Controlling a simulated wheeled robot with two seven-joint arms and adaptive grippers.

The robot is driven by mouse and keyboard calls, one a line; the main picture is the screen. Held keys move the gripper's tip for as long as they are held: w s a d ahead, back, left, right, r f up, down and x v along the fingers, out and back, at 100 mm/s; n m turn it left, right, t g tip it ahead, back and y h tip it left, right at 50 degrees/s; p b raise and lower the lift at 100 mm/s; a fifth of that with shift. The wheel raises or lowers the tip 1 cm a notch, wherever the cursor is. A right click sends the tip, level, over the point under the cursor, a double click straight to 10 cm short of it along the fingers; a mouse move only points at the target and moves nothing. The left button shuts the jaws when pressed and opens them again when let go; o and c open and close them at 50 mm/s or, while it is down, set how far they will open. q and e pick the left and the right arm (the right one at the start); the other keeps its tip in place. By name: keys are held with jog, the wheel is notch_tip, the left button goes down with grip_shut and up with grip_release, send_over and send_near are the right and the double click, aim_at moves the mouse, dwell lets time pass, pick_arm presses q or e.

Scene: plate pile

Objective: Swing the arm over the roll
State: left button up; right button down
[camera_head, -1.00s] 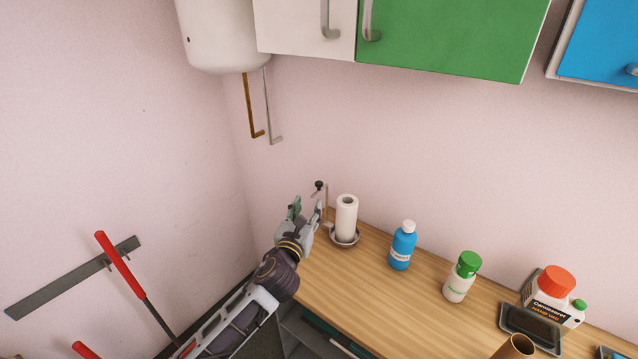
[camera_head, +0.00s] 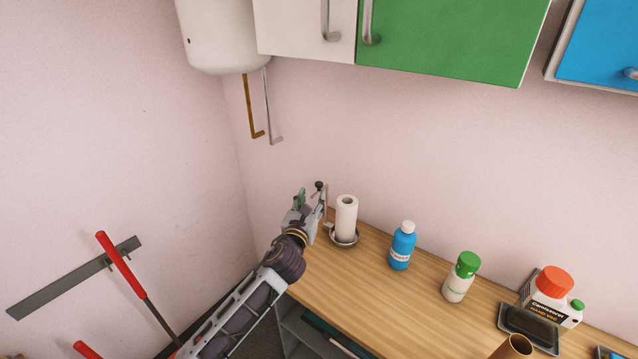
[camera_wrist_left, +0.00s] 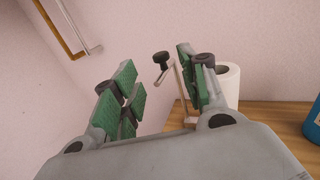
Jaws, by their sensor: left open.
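The white paper roll (camera_head: 346,217) stands upright on a round metal holder base (camera_head: 345,240) at the counter's far left end. The holder's thin arm (camera_wrist_left: 180,84) stands to the left of the roll and ends in a black knob (camera_head: 319,185). My left gripper (camera_head: 310,196) is open and empty, just left of the roll. In the left wrist view, the knob (camera_wrist_left: 161,58) shows between the two green-padded fingers, nearer the right one. The right finger partly hides the arm and the roll (camera_wrist_left: 228,84). I cannot tell whether a finger touches the arm. My right gripper is out of view.
A blue bottle (camera_head: 402,248), a green-capped bottle (camera_head: 461,279) and a white carton with an orange cap (camera_head: 551,293) stand on the wooden counter (camera_head: 375,300) to the right. Walls close in behind and left. Cabinets (camera_head: 440,35) hang above.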

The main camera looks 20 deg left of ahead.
aim_at(318, 186)
pick_arm(q)
jog(key=shift+w+a+p, duration=0.2)
jog(key=shift+w+p, duration=0.35)
jog(key=shift+w, duration=4.1)
grip_shut()
